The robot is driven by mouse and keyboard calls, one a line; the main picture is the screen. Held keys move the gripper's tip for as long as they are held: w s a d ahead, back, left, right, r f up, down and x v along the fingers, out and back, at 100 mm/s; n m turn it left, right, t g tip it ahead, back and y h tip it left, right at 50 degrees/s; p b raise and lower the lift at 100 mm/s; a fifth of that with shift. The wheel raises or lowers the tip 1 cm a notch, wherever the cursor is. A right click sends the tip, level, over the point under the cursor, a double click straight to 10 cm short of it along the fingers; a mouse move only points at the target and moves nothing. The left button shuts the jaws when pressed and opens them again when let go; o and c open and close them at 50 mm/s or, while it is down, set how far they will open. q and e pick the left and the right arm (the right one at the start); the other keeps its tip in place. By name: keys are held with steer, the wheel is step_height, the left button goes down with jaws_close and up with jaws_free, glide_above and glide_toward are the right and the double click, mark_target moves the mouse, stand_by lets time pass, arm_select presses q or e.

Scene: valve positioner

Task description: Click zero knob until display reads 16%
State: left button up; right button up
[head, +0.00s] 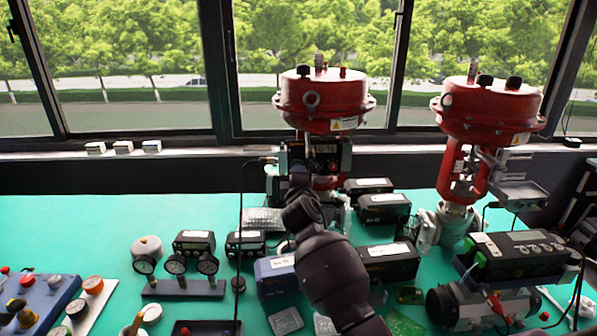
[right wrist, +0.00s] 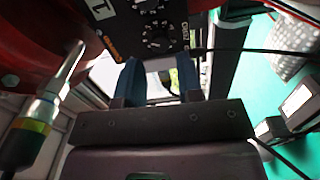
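The positioner is a dark box (head: 342,158) mounted under the red actuator of the left valve. In the right wrist view, its dark panel (right wrist: 165,22) fills the top, with a round dial knob (right wrist: 155,44) ringed by white marks and another knob partly cut off above it. Which one is the zero knob I cannot tell. No display reading is legible. My right gripper (right wrist: 159,62) is just below the panel, its two blue fingers apart and nothing seen between them; contact with the knob is not clear. In the head view my right arm hides the gripper. My left gripper is not in view.
A second red valve (head: 487,105) stands at the right. Pressure gauges (head: 176,265) and several dark boxes (head: 385,208) crowd the green table (head: 60,235). A black cable (head: 240,220) hangs left of the positioner. In the wrist view, a metal-tipped fitting (right wrist: 65,70) is close at left.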

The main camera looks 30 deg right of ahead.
steer(key=v, duration=0.6)
steer(key=shift+s, duration=0.25)
steer(key=shift+a+f, duration=0.1)
steer(key=shift+a, duration=0.1)
